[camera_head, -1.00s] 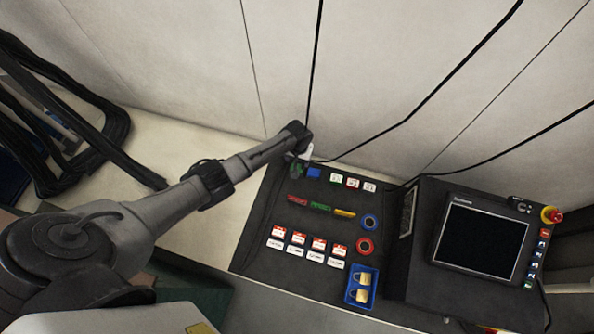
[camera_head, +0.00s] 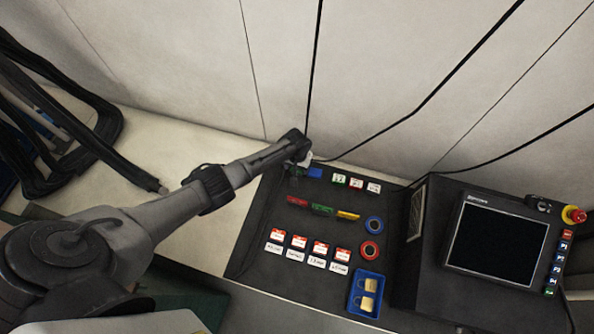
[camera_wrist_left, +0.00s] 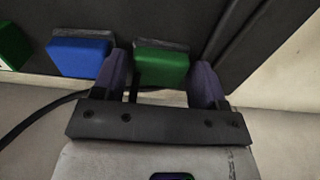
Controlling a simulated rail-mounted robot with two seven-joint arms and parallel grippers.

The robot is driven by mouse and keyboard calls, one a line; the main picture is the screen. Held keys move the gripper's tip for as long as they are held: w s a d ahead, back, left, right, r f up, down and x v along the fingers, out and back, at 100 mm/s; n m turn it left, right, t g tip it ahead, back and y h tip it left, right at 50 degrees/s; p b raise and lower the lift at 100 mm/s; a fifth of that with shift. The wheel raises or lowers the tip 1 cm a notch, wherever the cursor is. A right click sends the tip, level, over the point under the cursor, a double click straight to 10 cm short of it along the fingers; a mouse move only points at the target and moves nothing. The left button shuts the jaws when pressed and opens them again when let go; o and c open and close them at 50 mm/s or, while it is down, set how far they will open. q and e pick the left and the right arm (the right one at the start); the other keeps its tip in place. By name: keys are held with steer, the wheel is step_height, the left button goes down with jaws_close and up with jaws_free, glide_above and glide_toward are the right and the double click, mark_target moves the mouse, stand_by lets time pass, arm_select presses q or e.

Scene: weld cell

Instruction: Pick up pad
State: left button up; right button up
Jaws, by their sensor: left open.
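A green pad (camera_wrist_left: 160,69) with a dark grey layer along its edge sits on the dark panel. In the left wrist view it lies between the two purple fingers of my left gripper (camera_wrist_left: 161,72). The fingers are open, with a gap visible at least on the left side of the pad; I cannot tell whether the right finger touches it. A blue pad (camera_wrist_left: 80,57) sits just left of the left finger. In the head view my left gripper (camera_head: 300,160) is at the panel's upper left corner, beside the blue pad (camera_head: 314,173), and mostly hides the green pad. My right gripper is not in view.
The dark panel (camera_head: 262,215) also holds coloured strips, tape rolls (camera_head: 371,251), labelled cards and a blue tray (camera_head: 357,305) with padlocks. A screen unit (camera_head: 497,238) stands to the right. The wall is close behind the gripper, with a black cable (camera_head: 365,143) along it.

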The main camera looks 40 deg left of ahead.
arm_select(q)
steer(key=c, duration=0.7)
steer(key=shift+r+p, duration=0.5)
steer(key=shift+p, duration=0.05)
step_height(320, 180, up, 3)
steer(key=p, duration=0.3)
steer(key=shift+r, duration=0.2)
steer(key=d+r+p, duration=0.2)
steer(key=d, duration=0.2)
steer(key=d+r+p, duration=0.2)
steer(key=d, duration=0.2)
steer(key=d+r+p, duration=0.2)
steer(key=d, duration=0.1)
steer(key=shift+s+d+r+p, duration=0.3)
steer(key=shift+d+p, duration=0.1)
